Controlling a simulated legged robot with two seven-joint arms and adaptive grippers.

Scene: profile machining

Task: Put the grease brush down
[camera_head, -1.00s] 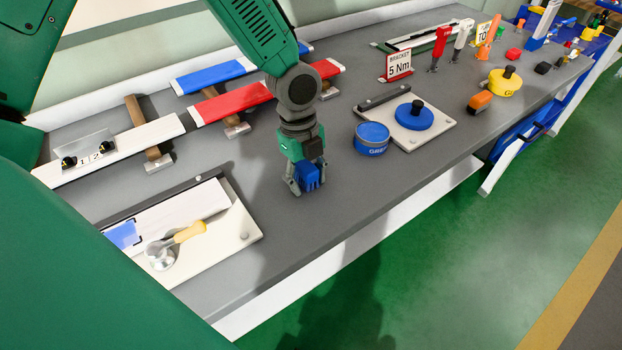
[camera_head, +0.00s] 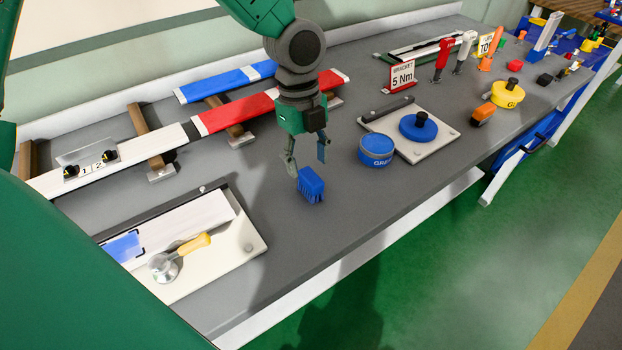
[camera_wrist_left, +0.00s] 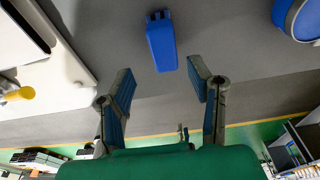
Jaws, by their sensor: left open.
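The blue grease brush (camera_head: 311,184) rests on the grey bench top, with nothing holding it. In the left wrist view the brush (camera_wrist_left: 162,41) lies beyond and between the spread fingertips, clear of both. My left gripper (camera_head: 307,158) is open and empty, just above and behind the brush in the head view. Its two fingers also show wide apart in the left wrist view (camera_wrist_left: 161,85). My right gripper is not in view.
A blue grease tin (camera_head: 375,150) stands right of the brush, beside a white plate (camera_head: 440,142) with a blue disc. A white board (camera_head: 236,247) with a yellow-handled tool lies left. Red and blue profiles lie behind. Bench around the brush is clear.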

